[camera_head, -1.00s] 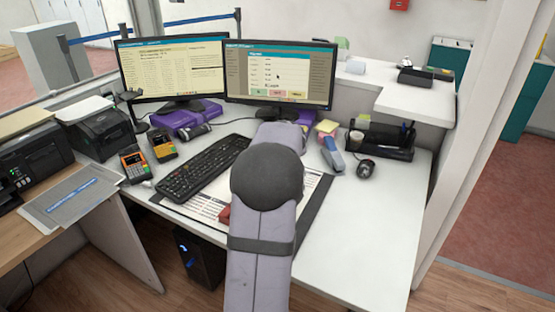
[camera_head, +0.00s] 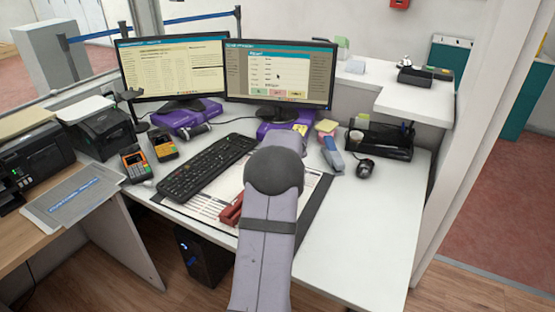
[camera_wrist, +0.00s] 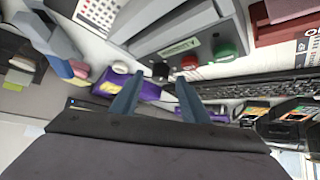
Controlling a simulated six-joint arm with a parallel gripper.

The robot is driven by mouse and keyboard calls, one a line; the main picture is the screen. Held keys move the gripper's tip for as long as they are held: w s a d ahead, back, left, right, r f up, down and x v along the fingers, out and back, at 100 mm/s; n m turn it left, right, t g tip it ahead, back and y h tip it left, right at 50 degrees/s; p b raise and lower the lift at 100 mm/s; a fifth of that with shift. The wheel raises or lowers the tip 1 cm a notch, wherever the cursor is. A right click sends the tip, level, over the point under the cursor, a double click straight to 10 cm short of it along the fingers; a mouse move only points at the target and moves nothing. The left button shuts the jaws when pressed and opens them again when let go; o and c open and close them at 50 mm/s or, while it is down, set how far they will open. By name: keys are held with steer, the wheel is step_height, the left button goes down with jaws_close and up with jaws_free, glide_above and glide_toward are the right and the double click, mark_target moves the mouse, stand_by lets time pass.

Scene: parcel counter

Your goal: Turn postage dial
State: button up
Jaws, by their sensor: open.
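A grey device (camera_wrist: 180,35) with a label lies just ahead of my gripper in the wrist view. On its near side are a small black knob (camera_wrist: 160,70), a red button (camera_wrist: 190,62) and a green button (camera_wrist: 222,50). The black knob may be the postage dial; I cannot be sure. My gripper (camera_wrist: 159,79) is open, with its two fingertips on either side of the knob in the picture. Whether they touch it I cannot tell. In the head view my arm hides the gripper and the device.
A keyboard (camera_head: 207,167) lies left of my arm, with a dark red stapler-like object (camera_head: 232,209) beside it. Two monitors (camera_head: 277,75) stand behind. A blue-grey stapler-like object (camera_head: 333,154), a mouse (camera_head: 365,168) and a black organiser (camera_head: 380,140) are right. The front right desktop is clear.

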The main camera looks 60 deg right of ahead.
steer(key=shift+w+d+f, duration=0.15)
steer(key=shift+d+f, duration=0.05)
steer(key=shift+f, duration=0.05)
jaws_close()
